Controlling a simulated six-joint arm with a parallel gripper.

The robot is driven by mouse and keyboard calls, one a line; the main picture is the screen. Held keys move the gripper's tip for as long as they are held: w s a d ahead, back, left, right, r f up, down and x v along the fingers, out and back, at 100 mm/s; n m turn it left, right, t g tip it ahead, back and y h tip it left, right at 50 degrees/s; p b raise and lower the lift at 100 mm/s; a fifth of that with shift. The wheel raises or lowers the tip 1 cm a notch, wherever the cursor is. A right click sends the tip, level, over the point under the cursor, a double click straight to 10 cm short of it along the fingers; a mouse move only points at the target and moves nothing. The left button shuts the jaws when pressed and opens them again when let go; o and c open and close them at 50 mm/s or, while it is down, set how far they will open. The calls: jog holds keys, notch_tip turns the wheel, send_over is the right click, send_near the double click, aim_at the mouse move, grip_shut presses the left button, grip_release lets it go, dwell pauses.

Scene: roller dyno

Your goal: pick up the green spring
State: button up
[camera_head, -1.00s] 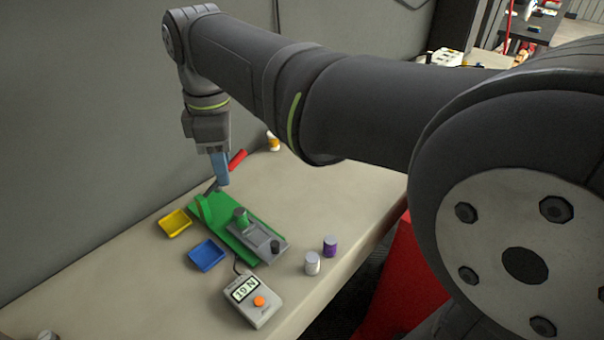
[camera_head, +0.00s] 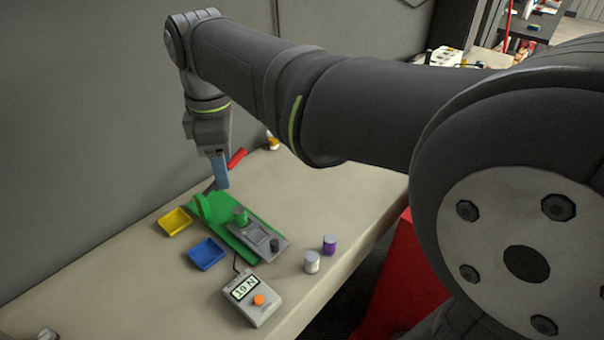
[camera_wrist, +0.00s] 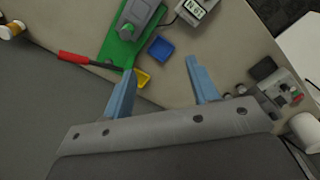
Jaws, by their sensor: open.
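The green spring (camera_head: 240,217) stands upright on the grey block of the green tester base (camera_head: 221,228). In the wrist view a small green round thing (camera_wrist: 127,29) on the tester appears to be the spring. My gripper (camera_head: 222,186) is above and behind the tester, near its red-handled lever, with blue fingers pointing down. In the wrist view my gripper (camera_wrist: 160,75) has its two blue fingers spread apart with nothing between them. The left finger is near the end of the green base in that view, and the spring is well beyond the fingertips.
A yellow tray (camera_head: 175,222) and a blue tray (camera_head: 206,254) lie left of the tester. A grey meter (camera_head: 252,297) with an orange button stands in front. White (camera_head: 312,262) and purple-sided (camera_head: 330,244) cylinders stand to the right. The red lever (camera_head: 237,157) rises behind the tester.

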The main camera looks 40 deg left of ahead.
jog(key=w+a+f+m+t+y, duration=0.1)
jog(key=w+a+f+m+y, duration=0.2)
jog(key=f, duration=0.6)
jog(key=m+t+y, duration=0.2)
jog(key=m+y, duration=0.8)
send_near(237, 208)
jog(key=x, duration=0.4)
jog(key=f+x, duration=0.1)
jog(key=x, duration=0.1)
jog(key=shift+s+d, duration=0.1)
jog(key=shift+s, duration=0.2)
jog(key=shift+w+x, duration=0.2)
jog(key=shift+x, duration=1.15)
jog(key=shift+w+x, duration=0.2)
jog(key=shift+x, duration=1.15)
jog(key=shift+r, duration=0.15)
jog(key=c, duration=1.2)
